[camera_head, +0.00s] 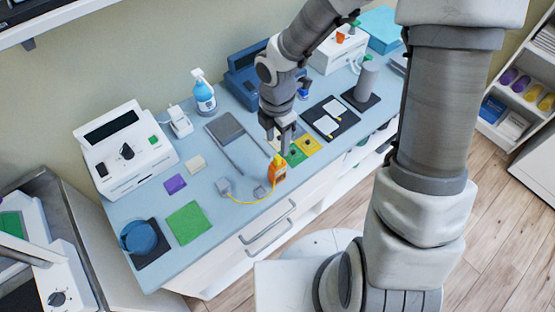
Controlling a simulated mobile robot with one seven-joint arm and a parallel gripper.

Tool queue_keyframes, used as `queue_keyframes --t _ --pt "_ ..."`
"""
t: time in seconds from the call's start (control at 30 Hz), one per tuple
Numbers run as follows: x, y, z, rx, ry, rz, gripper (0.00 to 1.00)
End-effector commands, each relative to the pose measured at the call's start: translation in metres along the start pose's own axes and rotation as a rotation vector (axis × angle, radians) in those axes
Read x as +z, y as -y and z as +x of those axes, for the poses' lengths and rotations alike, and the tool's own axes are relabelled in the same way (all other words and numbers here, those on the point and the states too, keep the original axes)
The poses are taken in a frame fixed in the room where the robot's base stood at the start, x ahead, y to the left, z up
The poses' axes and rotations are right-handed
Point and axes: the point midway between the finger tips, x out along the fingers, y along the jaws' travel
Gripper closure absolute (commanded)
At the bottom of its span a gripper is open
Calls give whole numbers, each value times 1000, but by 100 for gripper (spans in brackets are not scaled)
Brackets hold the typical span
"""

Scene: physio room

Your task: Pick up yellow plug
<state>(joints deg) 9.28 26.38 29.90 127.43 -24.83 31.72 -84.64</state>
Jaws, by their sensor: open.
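My gripper (280,147) points down over the front part of the light blue counter (228,225), with its jaws open. An orange-yellow upright item (278,169) stands close in front of and below the jaws; its details are too small to tell whether it is a plug. A thin yellow cord (243,201) curves across the counter from a grey block (223,187) to near a small grey piece (260,192) beside the orange item. I cannot tell which of these is the yellow plug. Contact between gripper and item cannot be made out.
Green (295,155) and yellow (307,144) pads lie by the gripper. A white device (125,153), spray bottle (204,97), green cloth (188,223) and blue round item (138,237) are left. A grey cylinder (367,78) stands right. The counter's front edge is close.

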Motion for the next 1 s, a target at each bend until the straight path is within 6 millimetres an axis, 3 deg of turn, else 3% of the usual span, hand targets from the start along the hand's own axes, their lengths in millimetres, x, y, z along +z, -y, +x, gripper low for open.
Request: queue_keyframes --t 0.17,0.5,0.77,1.0 --pt "-1 0 11 -1 -1 -1 45" --pt "-2 3 56 -3 0 -1 45" --pt "-1 3 59 0 1 1 45" --pt "-1 3 59 0 1 1 85"
